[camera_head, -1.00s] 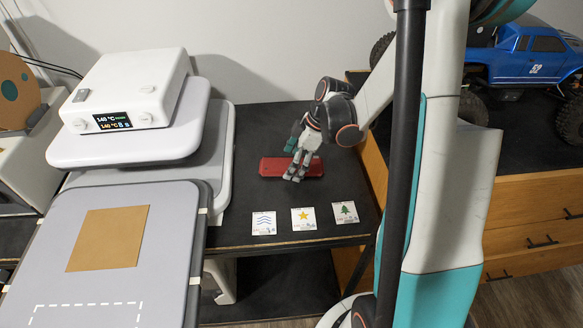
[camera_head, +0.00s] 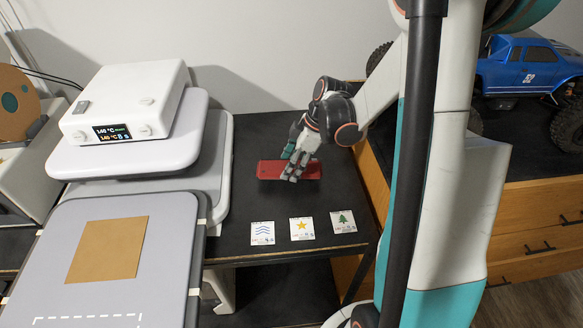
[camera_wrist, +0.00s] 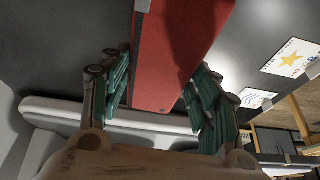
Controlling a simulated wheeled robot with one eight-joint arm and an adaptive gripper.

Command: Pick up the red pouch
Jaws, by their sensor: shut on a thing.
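The red pouch (camera_head: 310,170) is a flat, long red piece above the black table, behind the row of cards. My gripper (camera_head: 293,176) reaches down over its middle and is shut on it. In the wrist view the red pouch (camera_wrist: 180,60) lies between the two green-padded fingers of my gripper (camera_wrist: 160,105), one on each side. The pouch seems slightly raised off the table, but the gap is hard to see. My fingers hide part of its middle.
Cards with waves (camera_head: 262,233), a star (camera_head: 302,229) and a tree (camera_head: 343,221) lie in front. A white heat press (camera_head: 130,150) stands at left, and a tan sheet (camera_head: 108,250) lies on a grey board. A blue truck (camera_head: 530,70) stands right.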

